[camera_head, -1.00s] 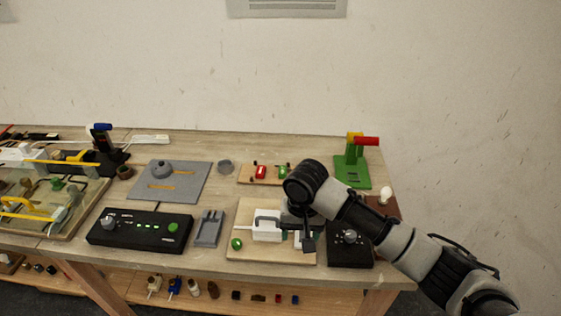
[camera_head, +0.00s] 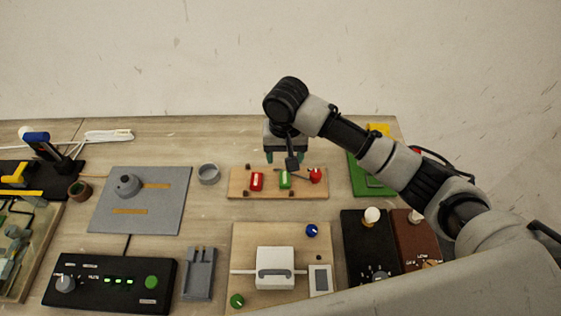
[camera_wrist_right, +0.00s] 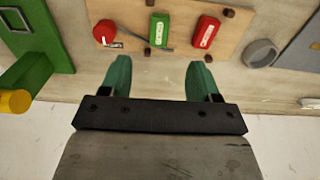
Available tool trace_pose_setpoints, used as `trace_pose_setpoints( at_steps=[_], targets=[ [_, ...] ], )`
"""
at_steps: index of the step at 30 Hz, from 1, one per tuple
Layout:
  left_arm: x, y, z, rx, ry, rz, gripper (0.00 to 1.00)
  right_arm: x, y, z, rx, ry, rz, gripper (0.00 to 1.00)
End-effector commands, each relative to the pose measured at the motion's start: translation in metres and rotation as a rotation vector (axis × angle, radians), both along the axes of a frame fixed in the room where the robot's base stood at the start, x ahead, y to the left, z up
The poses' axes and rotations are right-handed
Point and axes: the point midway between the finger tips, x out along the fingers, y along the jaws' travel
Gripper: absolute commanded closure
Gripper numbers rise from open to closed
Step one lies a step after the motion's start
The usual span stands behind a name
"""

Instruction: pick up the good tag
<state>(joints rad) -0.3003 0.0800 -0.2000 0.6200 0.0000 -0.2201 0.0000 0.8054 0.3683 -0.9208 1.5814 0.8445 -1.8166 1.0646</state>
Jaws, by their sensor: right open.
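The green tag (camera_head: 285,180), with white lettering too small to read, lies on a wooden board (camera_head: 238,190) beside a red tag (camera_head: 257,181). In the right wrist view, the green tag (camera_wrist_right: 159,30) lies ahead of the gap between my green fingertips, and the red tag (camera_wrist_right: 206,32) is to its right. My right gripper (camera_wrist_right: 159,68) is open and empty, just behind the board's back edge in the head view (camera_head: 283,158). My left gripper is out of view.
A red knob with a thin grey rod (camera_head: 316,175) sits on the same board near the green tag. A green stand (camera_head: 358,178) is to the right, a grey round cup (camera_head: 208,173) to the left. A board with a white box (camera_head: 275,262) lies in front.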

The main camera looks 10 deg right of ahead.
Motion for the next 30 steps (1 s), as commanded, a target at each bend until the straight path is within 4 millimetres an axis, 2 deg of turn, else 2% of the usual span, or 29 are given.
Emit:
trace_pose_setpoints(
  at_steps=[7, 16, 20, 24, 30],
  targets=[
    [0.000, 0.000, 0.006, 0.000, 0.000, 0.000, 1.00, -0.001, 0.000, -0.037, -0.002, 0.004, -0.002, 0.38],
    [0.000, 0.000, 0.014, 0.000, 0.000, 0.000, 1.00, -0.004, 0.000, -0.063, -0.002, 0.004, 0.000, 0.38],
    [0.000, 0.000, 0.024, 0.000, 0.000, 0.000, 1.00, -0.007, 0.001, -0.082, -0.003, 0.004, 0.000, 0.38],
    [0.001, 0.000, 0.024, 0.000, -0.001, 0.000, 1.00, -0.006, 0.001, -0.101, -0.003, 0.002, -0.001, 0.38],
    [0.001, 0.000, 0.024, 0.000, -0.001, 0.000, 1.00, -0.006, 0.001, -0.106, -0.002, 0.000, 0.000, 0.38]
  ],
)
